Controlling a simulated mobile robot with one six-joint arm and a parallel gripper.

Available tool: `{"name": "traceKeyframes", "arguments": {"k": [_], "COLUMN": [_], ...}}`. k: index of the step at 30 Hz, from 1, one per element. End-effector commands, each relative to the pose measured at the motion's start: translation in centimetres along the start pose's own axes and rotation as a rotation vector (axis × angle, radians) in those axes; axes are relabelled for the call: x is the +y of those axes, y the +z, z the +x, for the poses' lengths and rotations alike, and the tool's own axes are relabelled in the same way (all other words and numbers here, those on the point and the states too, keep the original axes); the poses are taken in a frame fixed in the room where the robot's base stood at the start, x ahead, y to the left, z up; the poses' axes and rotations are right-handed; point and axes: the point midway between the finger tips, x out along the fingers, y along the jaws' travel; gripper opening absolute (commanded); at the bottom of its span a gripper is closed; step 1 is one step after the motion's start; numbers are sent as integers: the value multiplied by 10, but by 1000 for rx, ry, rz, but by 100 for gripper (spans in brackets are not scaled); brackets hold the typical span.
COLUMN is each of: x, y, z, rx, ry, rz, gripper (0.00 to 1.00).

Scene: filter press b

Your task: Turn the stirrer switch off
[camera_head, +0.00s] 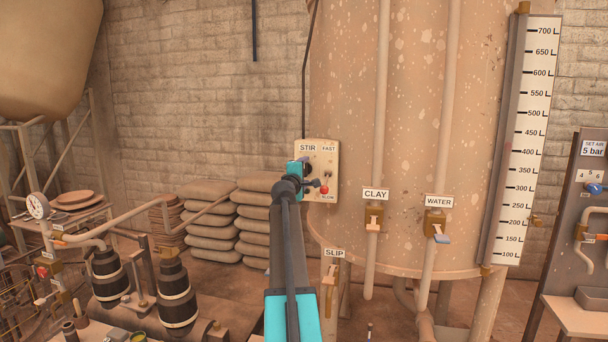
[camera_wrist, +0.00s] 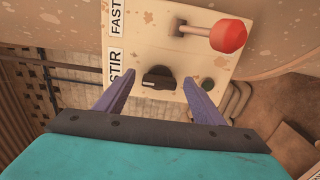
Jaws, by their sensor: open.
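The stirrer panel (camera_head: 330,160) is a cream plate fixed to the speckled tank, labelled STIR and FAST/SLOW. In the wrist view its black rotary switch (camera_wrist: 157,78) sits beside the STIR label (camera_wrist: 115,75). My gripper (camera_wrist: 162,92) is open, with one purple finger on each side of the black switch. I cannot tell whether the fingers touch it. In the head view my arm hides part of the panel's left side.
The tank (camera_head: 420,120) carries a CLAY valve (camera_head: 374,218), a WATER valve (camera_head: 437,224) and a SLIP valve (camera_head: 329,280) right of and below the panel. Stacked sacks (camera_head: 209,225) and dark barrels (camera_head: 176,292) stand at the left. A scale board (camera_head: 527,140) is at the right.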

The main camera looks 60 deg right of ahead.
Motion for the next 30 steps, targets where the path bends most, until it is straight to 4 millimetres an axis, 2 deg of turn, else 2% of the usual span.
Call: {"name": "traceKeyframes", "arguments": {"k": [8, 30], "x": [-1, -2], "y": [0, 2], "z": [-19, -102], "rx": [2, 0], "ry": [1, 1], "rz": [0, 0], "gripper": [62, 62]}}
